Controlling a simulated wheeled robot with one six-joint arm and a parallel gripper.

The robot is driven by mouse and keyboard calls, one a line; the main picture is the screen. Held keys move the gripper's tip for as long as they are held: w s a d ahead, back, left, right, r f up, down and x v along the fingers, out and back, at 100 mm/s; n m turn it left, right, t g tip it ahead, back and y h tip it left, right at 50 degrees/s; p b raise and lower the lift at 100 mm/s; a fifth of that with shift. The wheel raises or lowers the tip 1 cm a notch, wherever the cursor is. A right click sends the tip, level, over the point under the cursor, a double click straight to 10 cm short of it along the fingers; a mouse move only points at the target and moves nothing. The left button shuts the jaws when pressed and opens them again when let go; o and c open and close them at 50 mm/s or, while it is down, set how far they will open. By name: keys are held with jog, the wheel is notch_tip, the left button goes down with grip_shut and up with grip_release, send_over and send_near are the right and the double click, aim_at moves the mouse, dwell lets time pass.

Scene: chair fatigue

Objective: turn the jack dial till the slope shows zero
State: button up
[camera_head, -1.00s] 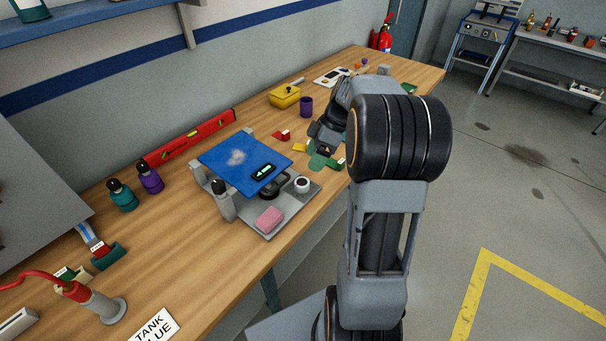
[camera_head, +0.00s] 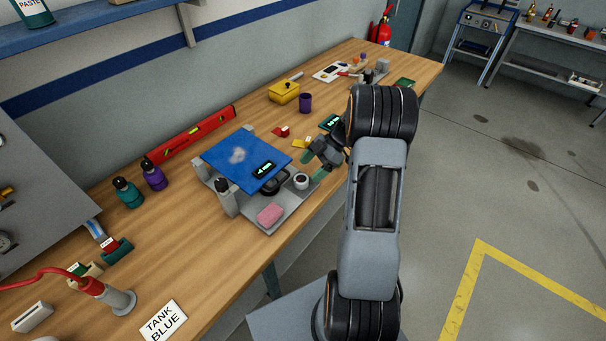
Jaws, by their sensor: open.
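A blue tilted plate (camera_head: 232,157) stands on a grey base (camera_head: 262,228). On the plate lies a small black gauge (camera_head: 264,169) with a green mark on its screen; I cannot read a figure. A black round knob (camera_head: 277,184), perhaps the jack dial, sits under the plate's right edge and is partly hidden by it. A white-topped dark cylinder (camera_head: 301,181) stands beside it. My gripper (camera_head: 312,165) is open, with greenish finger pads, just right of the plate and close to the cylinder. I see nothing between the fingers; contact cannot be told.
A pink block (camera_head: 270,214) lies on the base's front part. A red level (camera_head: 195,136), purple bottle (camera_head: 154,174) and teal bottle (camera_head: 128,192) are behind and left. A yellow box (camera_head: 284,92) and purple cup (camera_head: 305,102) stand farther back. A dark display (camera_head: 330,123) is behind my gripper.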

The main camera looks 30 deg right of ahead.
aim_at(302, 178)
jog(key=shift+p+x, duration=0.4)
jog(key=shift+x, duration=1.85)
jog(key=c, duration=0.9)
